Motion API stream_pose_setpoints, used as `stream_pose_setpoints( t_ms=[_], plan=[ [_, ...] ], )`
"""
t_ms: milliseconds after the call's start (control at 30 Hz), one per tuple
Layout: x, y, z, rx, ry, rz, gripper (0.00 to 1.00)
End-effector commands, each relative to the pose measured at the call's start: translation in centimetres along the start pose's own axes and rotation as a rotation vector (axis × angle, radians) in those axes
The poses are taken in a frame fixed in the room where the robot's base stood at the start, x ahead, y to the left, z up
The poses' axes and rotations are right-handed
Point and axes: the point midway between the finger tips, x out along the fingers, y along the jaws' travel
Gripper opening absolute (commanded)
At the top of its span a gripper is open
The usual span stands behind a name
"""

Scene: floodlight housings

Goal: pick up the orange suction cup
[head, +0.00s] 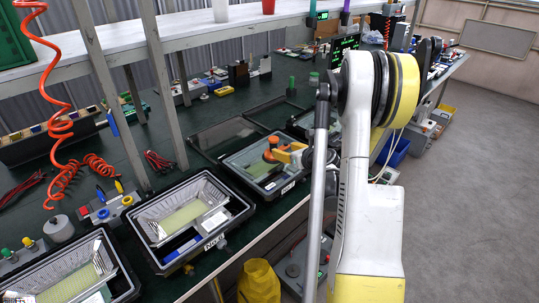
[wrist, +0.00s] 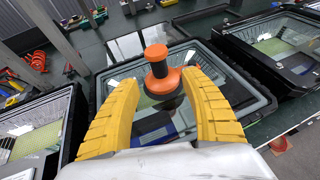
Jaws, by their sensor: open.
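The orange suction cup (wrist: 160,76) stands upright on the glass of a floodlight housing (wrist: 237,95), with a round knob on top and a wider, dark-bottomed base. In the head view the suction cup (head: 271,148) shows on the middle housing (head: 241,168). My gripper (wrist: 160,80) is open, with one yellow finger on each side of the cup. I cannot tell whether either finger touches it. In the head view my gripper (head: 290,154) is partly hidden by my own arm.
Open housings (head: 188,216) and (head: 75,275) stand to the left on the green bench. A glass frame (head: 225,136) lies behind the middle housing. A coiled orange hose (head: 62,125) hangs at left. Grey shelf posts (head: 160,80) rise behind. The floor at right is clear.

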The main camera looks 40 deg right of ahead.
Motion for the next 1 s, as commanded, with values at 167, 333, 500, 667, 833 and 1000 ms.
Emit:
stream_pose_setpoints(
  t_ms=[167,333,500,667,833,1000],
  plan=[
    [3.2,0.1,-0.1,0.001,-0.002,0.002,0.53],
    [5.1,0.2,0.2,0.002,-0.002,0.001,0.53],
    [7.8,0.3,0.6,0.003,-0.003,0.002,0.53],
    [9.0,0.2,0.8,0.003,-0.003,0.000,0.53],
    [9.0,0.2,0.9,0.004,-0.003,0.000,0.53],
    [9.0,0.2,0.9,0.004,-0.004,0.000,0.15]
  ],
)
